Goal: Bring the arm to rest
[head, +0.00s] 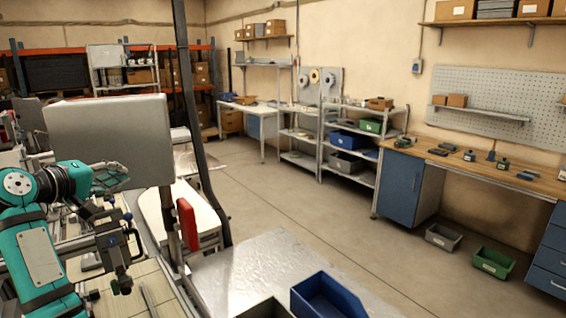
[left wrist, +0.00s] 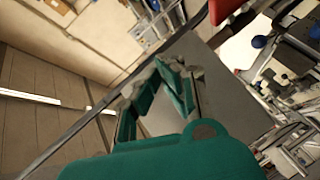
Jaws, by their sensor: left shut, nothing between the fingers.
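My left arm comes in from the left in the head view, teal with dark joints. Its gripper (head: 112,178) is held in front of the lower part of a grey panel (head: 108,128), above the cluttered bench. In the left wrist view, the gripper's teal fingers (left wrist: 152,82) are shut with nothing between them. My right gripper is not in either view. Several tape reels (head: 315,76) hang on a grey board at the back, far from the gripper.
A dark post (head: 190,110) and a red part (head: 187,224) stand right of the gripper. A blue bin (head: 327,297) sits on the metal tabletop (head: 262,265) in front. A grey bin (head: 443,237) and a green bin (head: 494,262) lie on the floor. The middle floor is clear.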

